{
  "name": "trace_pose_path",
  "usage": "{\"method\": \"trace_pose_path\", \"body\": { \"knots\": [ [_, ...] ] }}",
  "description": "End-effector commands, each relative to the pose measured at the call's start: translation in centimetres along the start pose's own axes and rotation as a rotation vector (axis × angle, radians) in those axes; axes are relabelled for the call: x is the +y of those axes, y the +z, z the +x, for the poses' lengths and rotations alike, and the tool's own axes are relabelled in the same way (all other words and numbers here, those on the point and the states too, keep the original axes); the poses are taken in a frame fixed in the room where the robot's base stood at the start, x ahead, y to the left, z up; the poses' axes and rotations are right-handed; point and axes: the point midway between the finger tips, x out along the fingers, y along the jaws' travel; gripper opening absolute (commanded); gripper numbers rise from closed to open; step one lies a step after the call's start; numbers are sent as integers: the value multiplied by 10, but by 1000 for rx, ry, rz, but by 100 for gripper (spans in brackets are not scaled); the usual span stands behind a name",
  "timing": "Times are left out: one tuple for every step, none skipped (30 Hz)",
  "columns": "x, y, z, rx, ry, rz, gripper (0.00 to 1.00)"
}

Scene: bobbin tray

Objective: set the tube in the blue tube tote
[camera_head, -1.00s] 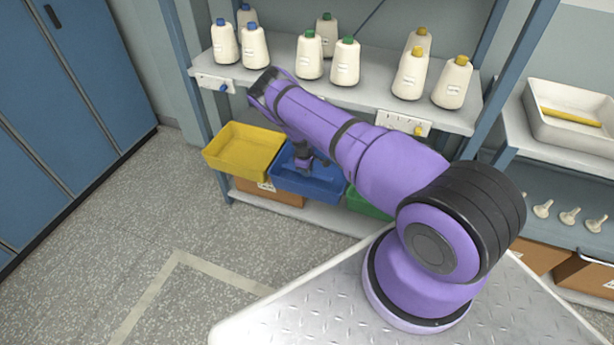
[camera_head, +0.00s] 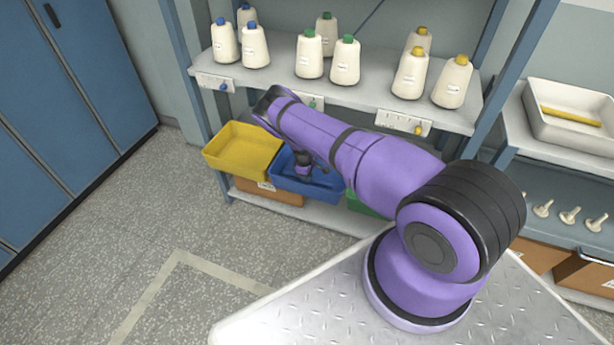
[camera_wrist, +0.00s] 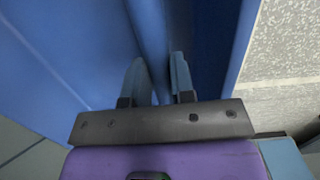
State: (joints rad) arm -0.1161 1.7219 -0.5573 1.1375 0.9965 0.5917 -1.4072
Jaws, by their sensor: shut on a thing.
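The blue tube tote (camera_head: 288,183) sits on the lower shelf, between the yellow and green totes, and my arm hides part of it. My gripper (camera_wrist: 158,68) is down at the tote; its blue walls fill much of the wrist view (camera_wrist: 60,50). The fingers are shut on the tube (camera_wrist: 153,30), which looks blue and long and runs away from me between them. The tube's far end is hard to tell from the blue behind it. In the head view my gripper (camera_head: 304,172) shows only as a small dark and purple part over the tote; the tube cannot be made out there.
A yellow tote (camera_head: 240,152) stands left of the blue one, and a green tote (camera_head: 365,204) is partly hidden at right. The shelf above (camera_head: 290,85) holds several thread cones. Cardboard boxes (camera_head: 270,194) lie below. Speckled floor (camera_wrist: 285,50) shows beside the tote.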

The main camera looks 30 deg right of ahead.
Motion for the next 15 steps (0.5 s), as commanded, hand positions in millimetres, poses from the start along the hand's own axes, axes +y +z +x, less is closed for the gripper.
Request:
{"method": "trace_pose_path", "body": {
  "knots": [
    [0,0,1,1,0,0,0],
    [0,0,2,1,0,0,0],
    [0,0,2,0,0,0,0],
    [0,0,2,0,0,0,0],
    [0,0,2,0,0,0,28],
    [0,0,2,0,0,0,37],
    [0,0,1,0,0,0,44],
    [0,0,1,0,0,0,49],
    [0,0,1,0,0,0,49],
    [0,0,1,0,0,0,49],
    [0,0,1,0,0,0,49],
    [0,0,1,0,0,0,49],
    [0,0,1,0,0,0,49],
    [0,0,1,0,0,0,49],
    [0,0,1,0,0,0,49]
  ]
}}
